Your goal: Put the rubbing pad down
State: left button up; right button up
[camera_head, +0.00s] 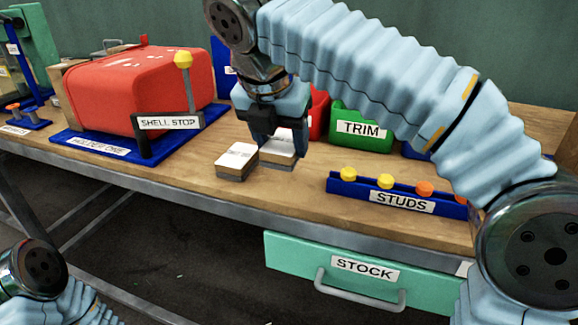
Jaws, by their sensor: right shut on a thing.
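My right gripper (281,132) reaches down over the middle of the wooden bench. It is shut on a white-topped, dark-bottomed pad (279,149), partly hidden by the fingers. The pad is at or just above the bench top; I cannot tell if it touches. A second, similar pad (238,160) with a small label lies on the bench just to its left. The lettering on both pads is too small to read. Only a part of my left arm shows at the bottom left; its gripper is out of view.
A red shell (125,88) sits on a blue base, with a SHELL STOP sign (168,122) in front. Behind and right of my gripper stand a red bin (318,116) and a green TRIM bin (362,128). A blue STUDS rack (350,187) lies right. A STOCK drawer (300,257) is below.

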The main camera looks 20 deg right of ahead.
jog(key=shift+w+d+f, duration=0.35)
jog(key=shift+d+f, duration=0.15)
jog(key=shift+f, duration=0.25)
jog(key=x, duration=0.2)
jog(key=b+x, duration=0.1)
jog(key=x, duration=0.1)
jog(key=shift+s+a+f, duration=0.1)
jog(key=shift+s+a, duration=0.05)
jog(key=shift+s, duration=0.3)
jog(key=o, duration=1)
jog(key=shift+f, duration=0.1)
jog(key=shift+o, duration=0.2)
jog(key=p+v, duration=0.2)
jog(key=v, duration=0.9)
jog(key=shift+r+p, duration=0.25)
jog(key=shift+p, duration=0.1)
jog(key=shift+s+a+r, duration=0.1)
jog(key=shift+r, duration=0.3)
